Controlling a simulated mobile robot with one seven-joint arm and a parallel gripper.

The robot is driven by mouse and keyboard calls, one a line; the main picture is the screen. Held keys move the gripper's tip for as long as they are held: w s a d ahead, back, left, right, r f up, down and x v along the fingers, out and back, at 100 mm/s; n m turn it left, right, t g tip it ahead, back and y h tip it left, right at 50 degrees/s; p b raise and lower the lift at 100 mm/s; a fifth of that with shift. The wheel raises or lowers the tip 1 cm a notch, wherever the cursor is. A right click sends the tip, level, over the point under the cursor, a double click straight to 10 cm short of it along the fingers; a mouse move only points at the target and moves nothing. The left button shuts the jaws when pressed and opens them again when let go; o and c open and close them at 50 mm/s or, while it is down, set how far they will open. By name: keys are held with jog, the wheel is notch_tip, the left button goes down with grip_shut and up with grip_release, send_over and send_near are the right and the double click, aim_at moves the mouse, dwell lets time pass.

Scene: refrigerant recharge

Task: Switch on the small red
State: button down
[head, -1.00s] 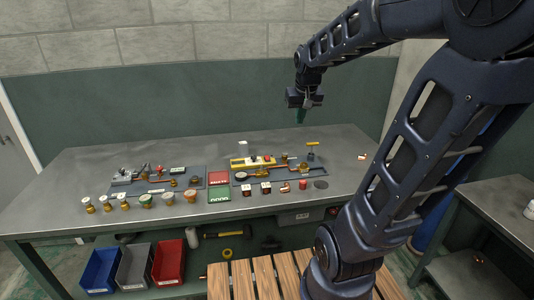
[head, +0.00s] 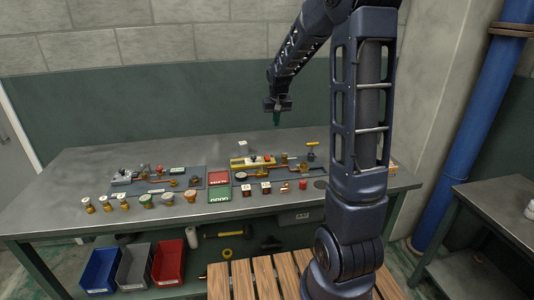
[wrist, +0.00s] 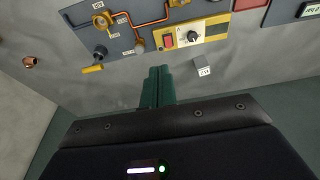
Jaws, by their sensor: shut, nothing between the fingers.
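A small red switch (wrist: 169,42) sits on a yellow box (wrist: 208,32), beside a black knob (wrist: 193,37) with a pale dial. The yellow box (head: 240,163) also shows in the head view, on the right-hand grey panel of the bench; its switch is too small there to read surely. My gripper (head: 277,122) hangs above the back of the bench, to the right of and behind the yellow box. Its green fingers (wrist: 158,72) are together and empty in the wrist view, pointing down, apart from the switch.
A small grey block (wrist: 202,65) stands near the yellow box. Red (head: 218,178) and green (head: 218,200) trays lie between the panels. The back left bench is clear.

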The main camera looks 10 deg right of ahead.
send_over(267, 157)
jog(key=s, duration=0.3)
jog(key=s+x, duration=0.1)
jog(key=x, duration=0.6)
jog(key=shift+s+f, duration=0.3)
jog(key=shift+s, duration=0.05)
jog(key=x, duration=1.4)
jog(key=shift+s, duration=0.25)
